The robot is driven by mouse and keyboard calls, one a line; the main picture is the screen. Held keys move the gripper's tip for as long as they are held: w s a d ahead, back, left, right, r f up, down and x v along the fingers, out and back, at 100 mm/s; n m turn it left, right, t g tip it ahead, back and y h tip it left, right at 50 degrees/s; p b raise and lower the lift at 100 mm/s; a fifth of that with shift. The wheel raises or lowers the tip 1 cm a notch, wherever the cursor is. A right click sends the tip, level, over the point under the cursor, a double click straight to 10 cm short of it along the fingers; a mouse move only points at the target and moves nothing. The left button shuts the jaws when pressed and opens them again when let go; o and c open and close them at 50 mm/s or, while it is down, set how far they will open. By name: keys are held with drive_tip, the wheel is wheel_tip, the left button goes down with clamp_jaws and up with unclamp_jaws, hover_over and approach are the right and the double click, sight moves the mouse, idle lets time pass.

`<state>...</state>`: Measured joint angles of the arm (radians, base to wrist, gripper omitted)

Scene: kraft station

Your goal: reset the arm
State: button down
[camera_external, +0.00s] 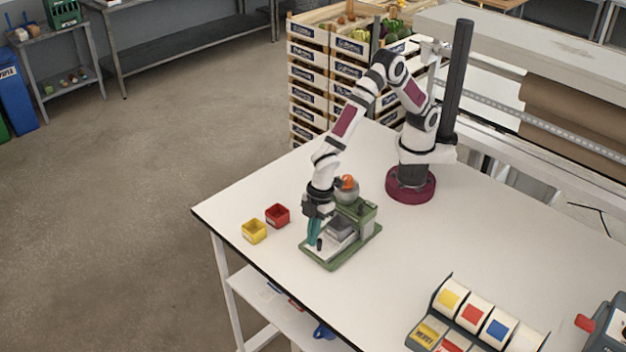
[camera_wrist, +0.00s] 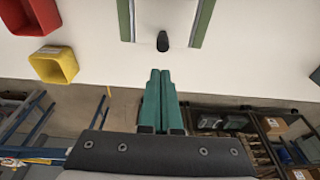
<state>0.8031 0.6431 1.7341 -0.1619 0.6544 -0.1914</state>
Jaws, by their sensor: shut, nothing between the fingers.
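My gripper (camera_external: 314,232) is at the end of my white arm, pointing down at the front of the green machine (camera_external: 372,230) on the white table (camera_external: 430,232). Its teal fingers are together with nothing between them. In the wrist view the shut fingertips (camera_wrist: 160,74) point toward a small black knob (camera_wrist: 162,41) between two green rails. I cannot tell whether the fingers touch the machine. An orange knob (camera_external: 347,182) tops the machine's round grey part, just behind my gripper.
A yellow bin (camera_external: 254,231) and a red bin (camera_external: 277,215) stand left of the machine near the table edge. A rack of label rolls (camera_external: 470,310) is at the front right. Stacked crates (camera_external: 308,80) stand behind the table. The table's middle is clear.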

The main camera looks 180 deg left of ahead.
wheel_tip(320, 180, up, 2)
drive_tip(key=shift+r, duration=0.1)
idle(0.4)
